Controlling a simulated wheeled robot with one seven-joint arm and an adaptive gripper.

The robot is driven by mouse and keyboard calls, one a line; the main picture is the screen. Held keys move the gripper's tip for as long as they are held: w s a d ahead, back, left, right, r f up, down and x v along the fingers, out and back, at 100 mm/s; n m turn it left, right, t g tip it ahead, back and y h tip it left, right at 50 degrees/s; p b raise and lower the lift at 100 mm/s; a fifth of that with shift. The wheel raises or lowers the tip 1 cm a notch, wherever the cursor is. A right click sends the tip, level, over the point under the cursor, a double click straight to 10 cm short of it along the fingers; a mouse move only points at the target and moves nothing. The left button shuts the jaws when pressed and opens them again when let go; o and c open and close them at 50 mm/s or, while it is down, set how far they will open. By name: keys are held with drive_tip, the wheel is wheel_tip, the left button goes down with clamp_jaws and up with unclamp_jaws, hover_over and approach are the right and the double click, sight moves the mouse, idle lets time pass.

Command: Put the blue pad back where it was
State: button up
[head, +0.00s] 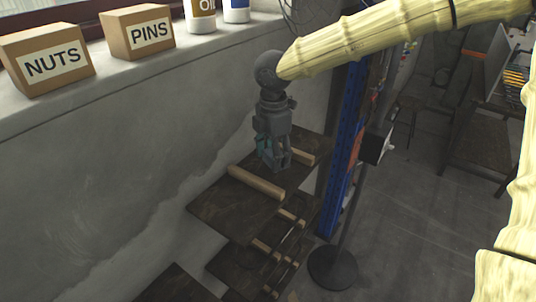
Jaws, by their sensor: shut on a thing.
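My gripper (274,158) points down above the top dark wooden board (222,204) of a stepped rack. It is shut on a small blue-green thing (262,143), which looks like the blue pad. Only a sliver of it shows beside the fingers; the rest is hidden. The fingertips are between two pale wooden strips on the board, a near one (256,183) and a far one (303,156). I cannot tell whether the held thing touches the board.
Lower boards with strips (266,249) step down below. A grey wall ledge at left bears a NUTS box (45,60), a PINS box (137,31) and bottles (200,15). A blue upright (341,150) and a round black stand base (333,267) stand to the right.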

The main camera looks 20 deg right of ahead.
sight(269, 148)
drive_tip(key=shift+w+a+f, duration=0.1)
drive_tip(key=shift+w+f, duration=0.05)
drive_tip(key=shift+w, duration=0.8)
drive_tip(key=shift+w+p, duration=0.3)
drive_tip(key=shift+p, duration=0.15)
wheel_tip(269, 148, down, 3)
drive_tip(key=shift+p, duration=0.9)
drive_tip(key=shift+f, duration=0.25)
drive_tip(key=o, duration=0.9)
drive_tip(key=shift+r, duration=0.1)
wheel_tip(269, 148, up, 12)
drive_tip(key=b, duration=0.3)
